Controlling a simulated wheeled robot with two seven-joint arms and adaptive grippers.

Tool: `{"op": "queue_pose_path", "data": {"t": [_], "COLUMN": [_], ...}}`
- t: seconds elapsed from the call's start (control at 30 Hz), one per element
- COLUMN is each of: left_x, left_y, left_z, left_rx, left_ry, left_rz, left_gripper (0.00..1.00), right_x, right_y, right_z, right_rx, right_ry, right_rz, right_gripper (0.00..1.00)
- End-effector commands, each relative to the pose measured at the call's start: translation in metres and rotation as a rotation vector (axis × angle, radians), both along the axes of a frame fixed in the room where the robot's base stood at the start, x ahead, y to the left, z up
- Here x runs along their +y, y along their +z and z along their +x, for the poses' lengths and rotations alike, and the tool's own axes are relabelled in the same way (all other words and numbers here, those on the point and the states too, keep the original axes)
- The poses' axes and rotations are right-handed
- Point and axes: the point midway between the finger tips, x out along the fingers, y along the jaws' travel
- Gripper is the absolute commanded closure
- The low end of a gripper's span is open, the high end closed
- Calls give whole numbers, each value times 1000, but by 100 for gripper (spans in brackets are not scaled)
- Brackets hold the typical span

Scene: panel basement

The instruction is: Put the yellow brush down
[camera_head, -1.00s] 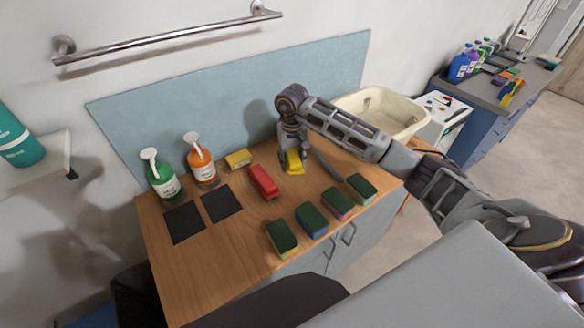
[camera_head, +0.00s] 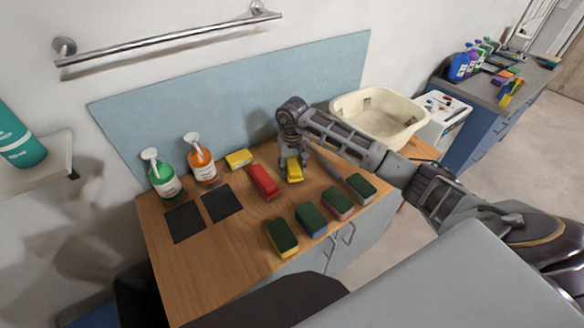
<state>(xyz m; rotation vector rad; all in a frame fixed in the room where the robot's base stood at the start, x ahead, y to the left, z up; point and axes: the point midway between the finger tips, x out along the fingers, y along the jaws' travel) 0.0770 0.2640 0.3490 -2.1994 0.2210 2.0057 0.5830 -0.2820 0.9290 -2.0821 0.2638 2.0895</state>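The yellow brush (camera_head: 294,173) is at the wooden tabletop (camera_head: 185,262), at or very near its surface, to the right of a red brush (camera_head: 263,182). My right gripper (camera_head: 294,163) points down from above at the brush, with its fingers around the brush's far part. The fingers partly hide the brush, and I cannot tell whether they press on it or stand slightly apart. My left gripper is out of view.
Another yellow block (camera_head: 239,159) lies by the orange pump bottle (camera_head: 201,160) and green pump bottle (camera_head: 161,176). Several green-topped sponges (camera_head: 311,220) line the front edge. Two dark squares (camera_head: 184,222) lie at left. A cream basin (camera_head: 375,117) stands at right.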

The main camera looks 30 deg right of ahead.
Motion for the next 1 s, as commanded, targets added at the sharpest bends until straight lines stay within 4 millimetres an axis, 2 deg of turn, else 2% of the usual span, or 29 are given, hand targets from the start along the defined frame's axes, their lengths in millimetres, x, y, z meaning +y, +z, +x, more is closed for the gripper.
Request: {"op": "queue_pose_path", "data": {"t": [0.13,0.17,0.33,0.77,1.0], "left_x": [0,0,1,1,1], "left_y": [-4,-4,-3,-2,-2], "left_z": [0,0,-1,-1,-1], "left_rx": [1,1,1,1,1], "left_ry": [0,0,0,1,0], "left_rz": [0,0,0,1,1], "left_gripper": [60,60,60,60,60], "right_x": [0,0,0,0,-1], "right_y": [-3,-3,-3,-2,9], "right_z": [0,0,0,0,1], "right_rx": [-1,0,0,0,-2], "right_ry": [0,0,0,0,-1], "right_rz": [0,-1,0,0,-1], "right_gripper": [93,54,34,34,34]}}
